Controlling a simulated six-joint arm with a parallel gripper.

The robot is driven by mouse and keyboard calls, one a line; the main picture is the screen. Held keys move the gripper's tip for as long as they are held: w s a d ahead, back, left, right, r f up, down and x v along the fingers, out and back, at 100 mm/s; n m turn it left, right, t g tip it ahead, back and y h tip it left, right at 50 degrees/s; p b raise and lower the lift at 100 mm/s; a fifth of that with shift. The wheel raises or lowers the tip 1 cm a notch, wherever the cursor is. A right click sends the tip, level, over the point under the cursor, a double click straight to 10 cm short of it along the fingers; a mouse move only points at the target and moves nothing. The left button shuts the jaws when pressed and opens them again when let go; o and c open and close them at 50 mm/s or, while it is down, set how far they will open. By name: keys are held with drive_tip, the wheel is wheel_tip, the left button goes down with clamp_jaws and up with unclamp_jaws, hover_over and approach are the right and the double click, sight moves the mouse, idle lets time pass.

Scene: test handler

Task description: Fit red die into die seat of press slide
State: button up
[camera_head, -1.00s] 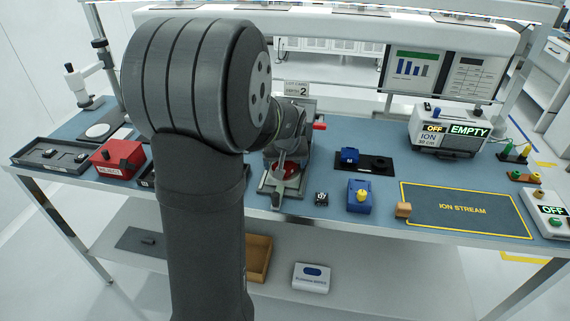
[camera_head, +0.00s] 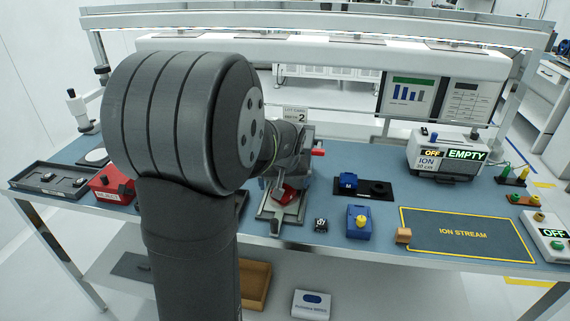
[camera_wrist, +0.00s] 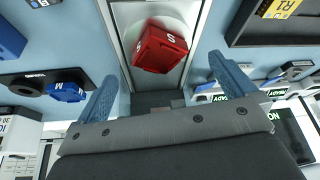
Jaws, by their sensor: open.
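The red die (camera_wrist: 160,50), marked with an S, sits on the grey press slide (camera_wrist: 126,45) in the wrist view, over a pale round area. It looks turned and perhaps tilted relative to the slide's rails. In the head view the red die (camera_head: 284,196) shows on the slide (camera_head: 268,212) at the front of the press. My gripper (camera_wrist: 163,72) is open, its two blue fingers well apart on either side of the die and not visibly touching it. The die hides the seat beneath it, so I cannot tell whether it is seated.
A blue die (camera_head: 348,181) sits in a black holder right of the press. A small black-and-white block (camera_head: 320,225) and a blue box with a yellow knob (camera_head: 359,222) stand nearby. A red box (camera_head: 112,186) is at the left.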

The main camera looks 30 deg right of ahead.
drive_tip(key=v, duration=1.6)
drive_tip(key=x, duration=1.7)
drive_tip(key=shift+w+f, duration=0.15)
drive_tip(key=shift+f, duration=0.55)
drive_tip(key=shift+r, duration=0.1)
drive_tip(key=shift+r, duration=0.2)
drive_tip(key=v, duration=1.8)
drive_tip(key=x, duration=1.9)
drive_tip(key=shift+f, duration=0.2)
drive_tip(key=r, duration=0.6)
drive_tip(key=shift+s, duration=0.25)
